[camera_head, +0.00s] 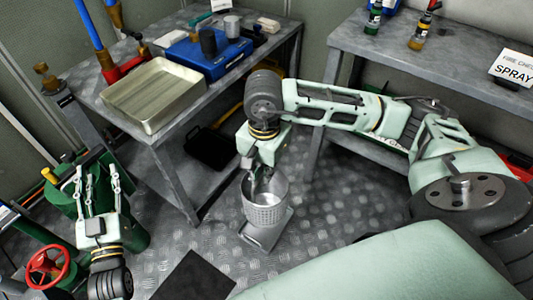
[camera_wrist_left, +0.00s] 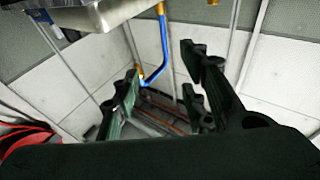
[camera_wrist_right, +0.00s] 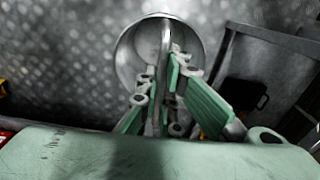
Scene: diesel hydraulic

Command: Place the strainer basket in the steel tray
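The strainer basket (camera_head: 266,217) is a grey perforated metal cup, roughly upright, in the lower middle of the head view. My right gripper (camera_head: 258,183) is above it, its fingers closed around the basket's upright handle. The basket's round rim (camera_wrist_right: 122,58) and handle show between the fingers in the right wrist view. The steel tray (camera_head: 150,121) is shallow, rectangular and empty, on the left workbench, up and left of the basket. My left gripper (camera_head: 93,172) is open and empty at the left, below the tray; its spread fingers (camera_wrist_left: 165,85) also show in the left wrist view.
A grey block-like stand (camera_head: 262,238) is below the basket; contact is unclear. A blue case (camera_head: 232,57) with cylinders is beside the tray on the workbench (camera_head: 125,118). A red handwheel (camera_head: 47,266) and green equipment are lower left. A second bench (camera_head: 450,65) holds bottles and a sign.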

